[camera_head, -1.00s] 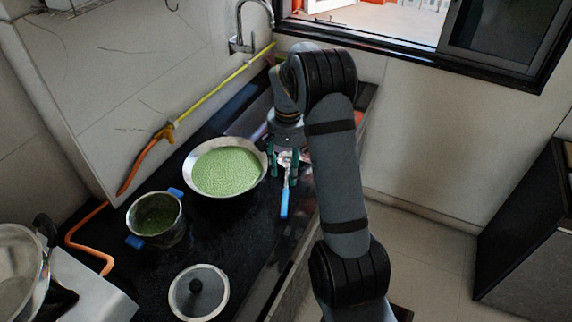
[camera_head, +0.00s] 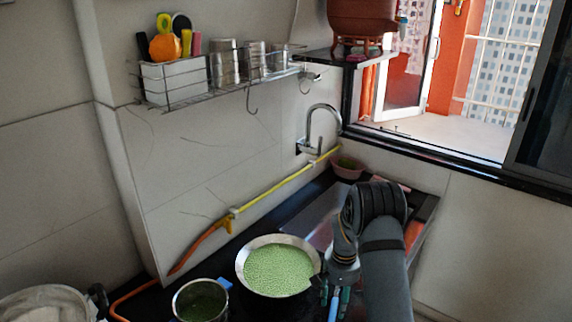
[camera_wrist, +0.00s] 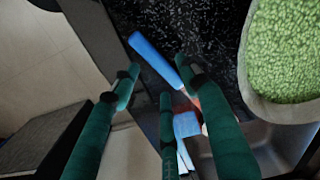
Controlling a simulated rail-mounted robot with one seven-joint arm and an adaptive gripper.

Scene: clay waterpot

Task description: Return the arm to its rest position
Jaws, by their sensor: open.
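My gripper (camera_head: 337,302) is at the lower middle of the head view, over the counter beside the pan of green grains. In the wrist view, its green fingers (camera_wrist: 160,82) are spread apart with nothing held between them. A blue-handled utensil (camera_wrist: 152,60) lies below and between the fingers; its blue handle (camera_head: 334,303) also shows in the head view. My arm is bent, with its elbow high over the counter edge.
The wide pan (camera_head: 243,262) and a smaller pot (camera_head: 178,301) stand left of my gripper. A wire rack (camera_head: 225,88) with cups hangs on the wall. A faucet (camera_head: 311,125) rises behind the sink (camera_head: 322,212). A pink bowl (camera_head: 348,167) sits by the window wall.

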